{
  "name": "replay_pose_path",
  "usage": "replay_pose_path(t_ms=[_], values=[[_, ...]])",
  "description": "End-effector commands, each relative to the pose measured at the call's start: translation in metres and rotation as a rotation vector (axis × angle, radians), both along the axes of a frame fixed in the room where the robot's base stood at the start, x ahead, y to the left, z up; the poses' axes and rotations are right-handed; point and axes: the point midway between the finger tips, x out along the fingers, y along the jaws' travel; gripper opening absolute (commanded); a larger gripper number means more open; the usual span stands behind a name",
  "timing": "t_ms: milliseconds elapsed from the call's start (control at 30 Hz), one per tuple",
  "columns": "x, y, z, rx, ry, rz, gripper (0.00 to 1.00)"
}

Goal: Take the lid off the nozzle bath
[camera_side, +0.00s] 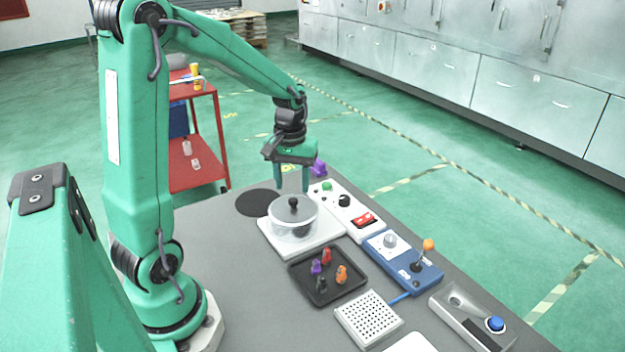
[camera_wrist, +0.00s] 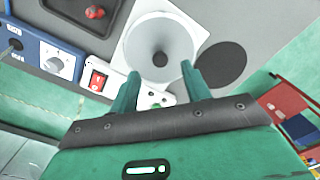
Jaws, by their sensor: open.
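The nozzle bath (camera_side: 281,227) is a round clear pot standing on a white base in the side view. Its lid (camera_side: 278,211) lies on it and carries a dark round knob (camera_side: 293,202). In the wrist view the lid (camera_wrist: 140,38) is a pale grey disc, with the knob (camera_wrist: 160,59) near its lower middle. My gripper (camera_side: 291,189) points down with its fingers apart and nothing between them. In the side view the fingertips are just above and behind the knob. In the wrist view my gripper (camera_wrist: 161,71) has a finger on each side, just short of the knob.
A white control box (camera_side: 345,208) with a red switch stands right behind the bath. A black tray (camera_side: 300,283) with several small coloured pieces lies in front. A blue box (camera_side: 405,262) with an orange-topped lever stands to the right. A dark disc (camera_side: 256,203) marks the table at left.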

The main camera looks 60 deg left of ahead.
Motion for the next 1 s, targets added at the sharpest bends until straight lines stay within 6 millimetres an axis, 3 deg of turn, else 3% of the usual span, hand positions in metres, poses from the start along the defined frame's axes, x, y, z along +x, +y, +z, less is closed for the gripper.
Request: replay_pose_path(t_ms=[400, 933, 1000], values=[[0.000, -0.001, -0.042, 0.000, 0.001, 0.000, 0.47], [0.000, -0.001, -0.044, 0.000, 0.000, 0.000, 0.47], [0.000, -0.001, -0.044, 0.000, 0.000, 0.000, 0.38]])
